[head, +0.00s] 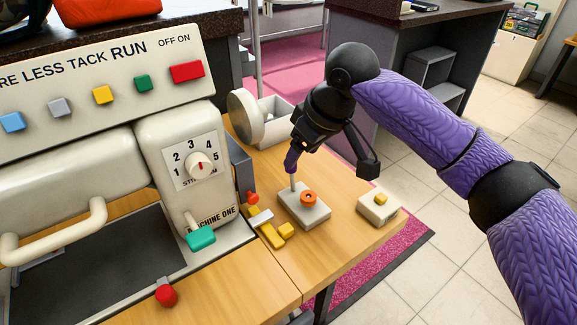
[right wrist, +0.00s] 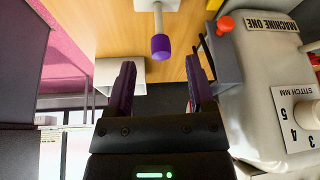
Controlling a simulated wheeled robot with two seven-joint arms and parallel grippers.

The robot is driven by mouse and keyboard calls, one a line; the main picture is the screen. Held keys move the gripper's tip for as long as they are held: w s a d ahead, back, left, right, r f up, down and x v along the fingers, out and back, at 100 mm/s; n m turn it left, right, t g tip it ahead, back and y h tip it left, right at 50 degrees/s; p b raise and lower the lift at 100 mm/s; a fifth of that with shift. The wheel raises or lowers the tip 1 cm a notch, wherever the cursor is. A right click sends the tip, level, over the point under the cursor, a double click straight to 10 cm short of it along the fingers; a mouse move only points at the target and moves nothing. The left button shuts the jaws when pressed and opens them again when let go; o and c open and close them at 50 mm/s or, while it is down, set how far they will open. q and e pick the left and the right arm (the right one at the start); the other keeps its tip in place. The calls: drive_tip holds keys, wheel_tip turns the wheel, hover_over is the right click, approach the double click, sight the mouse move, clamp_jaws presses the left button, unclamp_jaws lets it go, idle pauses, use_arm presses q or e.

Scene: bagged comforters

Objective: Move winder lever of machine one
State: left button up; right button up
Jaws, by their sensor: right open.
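Machine one (head: 190,160) is a cream sewing machine with a stitch dial, on the left in the head view. Beside it on the wooden table is a pale winder base (head: 312,217) with an orange bobbin (head: 309,197) on top. From it rises a white-stemmed winder lever with a purple knob (head: 291,161). My right gripper (head: 333,161) is open above the winder. In the right wrist view the purple knob (right wrist: 161,46) stands just beyond the fingertips, roughly centred in the gap of the open right gripper (right wrist: 160,68). Nothing is between the fingers. My left gripper is out of view.
A red knob (head: 253,197), yellow pieces (head: 268,231) and a green-tipped lever (head: 201,238) lie close to the left of the winder. A white wheel (head: 245,117) stands behind.

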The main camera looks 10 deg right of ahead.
sight(291, 171)
drive_tip(key=b+x, duration=0.3)
drive_tip(key=x, duration=0.3)
drive_tip(key=shift+f, duration=0.4)
drive_tip(key=shift+w+a+f, duration=0.1)
drive_tip(key=shift+w+f, duration=0.05)
drive_tip(key=shift+f, duration=0.15)
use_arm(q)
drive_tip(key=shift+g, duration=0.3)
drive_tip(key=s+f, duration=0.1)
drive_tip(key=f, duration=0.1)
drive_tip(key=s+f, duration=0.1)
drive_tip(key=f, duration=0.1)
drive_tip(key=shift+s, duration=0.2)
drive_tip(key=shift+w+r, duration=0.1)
use_arm(e)
drive_tip(key=shift+r, duration=0.1)
